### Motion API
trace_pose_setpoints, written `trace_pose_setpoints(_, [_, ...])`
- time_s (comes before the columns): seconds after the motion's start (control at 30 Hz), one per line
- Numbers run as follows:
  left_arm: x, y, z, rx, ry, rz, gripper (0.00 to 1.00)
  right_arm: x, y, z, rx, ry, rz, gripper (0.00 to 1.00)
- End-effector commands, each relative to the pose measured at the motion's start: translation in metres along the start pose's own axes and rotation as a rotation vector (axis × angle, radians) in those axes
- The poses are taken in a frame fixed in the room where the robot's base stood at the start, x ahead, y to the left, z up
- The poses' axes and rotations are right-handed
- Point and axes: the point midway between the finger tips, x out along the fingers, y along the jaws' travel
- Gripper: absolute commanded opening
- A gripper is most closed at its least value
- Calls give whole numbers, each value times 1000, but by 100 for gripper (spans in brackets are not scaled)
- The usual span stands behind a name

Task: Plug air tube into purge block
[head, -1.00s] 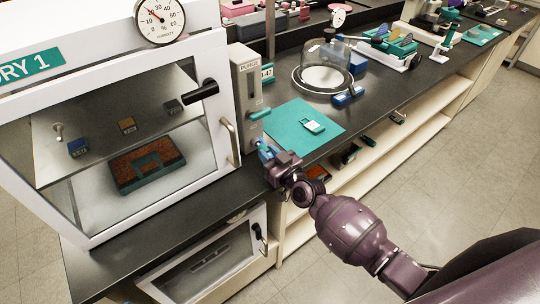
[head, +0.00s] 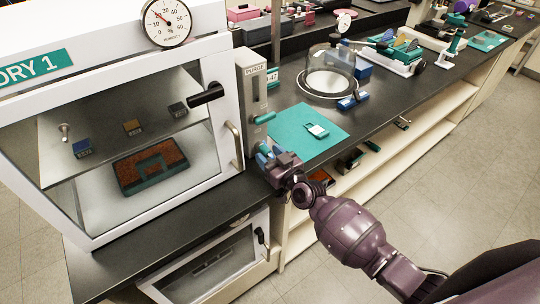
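The grey upright purge block (head: 251,108), with a PURGE label near its top, stands on the black bench against the right side of the dry cabinet. A teal cylindrical piece (head: 264,117) sticks out from its right side. My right gripper (head: 269,153) is at the block's lower front right, above the bench edge. Blue parts show at its fingertips. The picture is too small to tell whether they are fingers or a held part, or whether they touch the block. No air tube can be made out for certain. My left gripper is not in view.
The white dry cabinet (head: 225,75) with a black handle and humidity dial stands left. A teal mat (head: 325,138) with a small pale-topped item (head: 317,130) lies right of the block. A glass bell jar (head: 330,68) stands behind it. Open shelves lie below the bench.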

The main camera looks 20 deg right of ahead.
Motion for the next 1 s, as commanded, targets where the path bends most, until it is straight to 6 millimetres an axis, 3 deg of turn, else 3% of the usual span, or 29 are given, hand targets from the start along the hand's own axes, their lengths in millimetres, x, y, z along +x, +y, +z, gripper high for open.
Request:
trace_pose_setpoints(0.1, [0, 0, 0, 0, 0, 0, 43, 0, 0, 0, 0, 0, 0, 47])
trace_pose_setpoints(0.43, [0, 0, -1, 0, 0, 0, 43, -2, 0, 0, -1, -1, 0, 47])
trace_pose_setpoints(1.0, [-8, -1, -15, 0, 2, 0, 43, -48, 0, -1, 0, -1, 0, 47])
